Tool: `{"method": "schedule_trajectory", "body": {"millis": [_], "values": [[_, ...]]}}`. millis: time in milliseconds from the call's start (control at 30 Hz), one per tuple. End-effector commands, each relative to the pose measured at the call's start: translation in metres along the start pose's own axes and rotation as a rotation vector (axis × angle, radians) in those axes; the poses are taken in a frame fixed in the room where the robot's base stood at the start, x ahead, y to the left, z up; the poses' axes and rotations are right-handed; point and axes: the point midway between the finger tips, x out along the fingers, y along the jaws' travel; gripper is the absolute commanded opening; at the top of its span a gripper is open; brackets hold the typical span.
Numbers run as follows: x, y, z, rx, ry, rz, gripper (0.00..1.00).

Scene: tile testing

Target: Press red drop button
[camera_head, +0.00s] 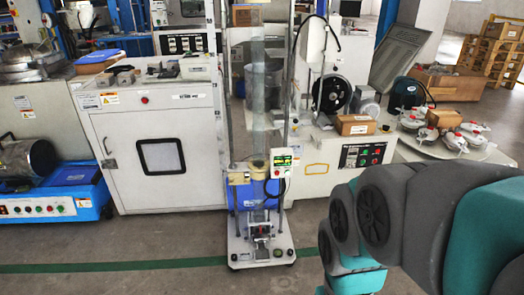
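A tall test stand with a clear vertical tube (258,85) stands on a white wheeled base (275,247) in the middle of the view. A small white control box (283,162) with a green display is fixed to its right post. Small reddish marks show on the box, but they are too small to tell which is the red drop button. My arm's grey and teal links fill the lower right, well to the right of the stand. My gripper is outside the view.
A white cabinet (115,160) with a dark window stands left of the stand. A white bench (325,185) with a black wheel (333,95) is behind on the right, beside a round table (455,150) with several fixtures. Grey floor (150,245) is clear in front.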

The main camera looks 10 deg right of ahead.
Motion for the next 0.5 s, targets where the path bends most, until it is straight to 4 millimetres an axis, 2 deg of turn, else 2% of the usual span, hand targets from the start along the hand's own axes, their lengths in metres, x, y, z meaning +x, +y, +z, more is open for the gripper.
{"method": "schedule_trajectory", "body": {"millis": [33,300,500], "values": [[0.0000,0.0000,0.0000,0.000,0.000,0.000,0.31],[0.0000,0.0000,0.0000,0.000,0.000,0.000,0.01],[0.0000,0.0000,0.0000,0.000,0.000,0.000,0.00]]}}
